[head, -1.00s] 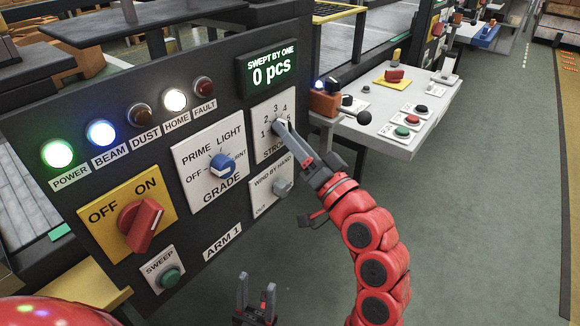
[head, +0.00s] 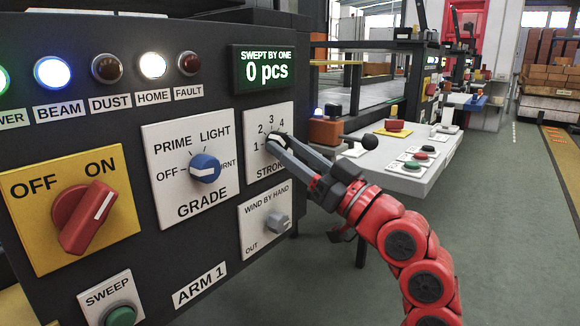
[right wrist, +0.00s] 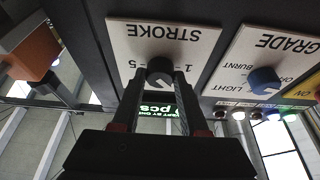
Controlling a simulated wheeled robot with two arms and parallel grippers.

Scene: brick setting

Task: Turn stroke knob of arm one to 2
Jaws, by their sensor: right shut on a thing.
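The STROKE plate (head: 257,167) of ARM 1 is white, numbered from 1 upwards, and sits right of the GRADE plate. Its dark knob (right wrist: 160,70) shows upside down in the right wrist view, with a white mark towards its lower right. The exact number it points at cannot be read. My right gripper (head: 276,142) is shut on the stroke knob, reaching in from the lower right. In the right wrist view its fingers stand either side of the knob. My left gripper is out of view.
The blue GRADE knob (head: 205,168) is to the left, the grey WIND BY HAND knob (head: 277,222) just below. A red OFF/ON switch (head: 83,217) is at far left. The display (head: 264,70) reads 0 pcs. A white side table (head: 432,178) stands at right.

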